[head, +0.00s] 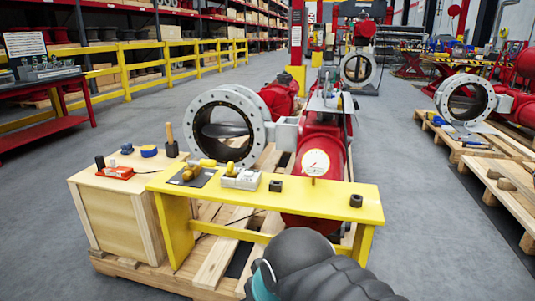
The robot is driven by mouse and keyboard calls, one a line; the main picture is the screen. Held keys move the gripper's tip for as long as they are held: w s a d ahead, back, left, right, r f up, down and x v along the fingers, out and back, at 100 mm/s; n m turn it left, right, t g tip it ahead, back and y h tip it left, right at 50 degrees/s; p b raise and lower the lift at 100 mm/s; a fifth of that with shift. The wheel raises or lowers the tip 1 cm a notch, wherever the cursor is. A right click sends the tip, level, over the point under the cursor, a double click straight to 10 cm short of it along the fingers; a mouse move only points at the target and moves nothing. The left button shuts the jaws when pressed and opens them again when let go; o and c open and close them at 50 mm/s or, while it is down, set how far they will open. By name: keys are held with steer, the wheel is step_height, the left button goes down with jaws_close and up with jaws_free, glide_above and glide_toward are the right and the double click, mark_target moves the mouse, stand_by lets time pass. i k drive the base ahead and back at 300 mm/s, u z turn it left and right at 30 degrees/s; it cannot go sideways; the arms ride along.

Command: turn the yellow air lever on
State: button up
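A yellow bench (290,196) stands in front of the red valve actuator (322,150). On its left part, a small brass-coloured fitting (190,172) lies on a dark plate. A small yellow piece (208,162) is just behind it. A white block (242,180) with a yellowish part (230,168) on it sits to the right. Which of these is the yellow air lever, and its position, is too small to tell. My dark arm with a teal band shows at the bottom centre, in front of the bench. My gripper's fingers do not show.
A round pressure gauge (315,163) stands behind the bench. Two dark square blocks sit on the bench top. A wooden crate (112,215) with small tools adjoins the bench on the left. A large grey flanged valve (224,130) stands behind. Open floor (440,235) lies to the right.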

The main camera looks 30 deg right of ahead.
mark_target(203, 162)
steer(key=z, duration=0.15)
steer(key=i, duration=1)
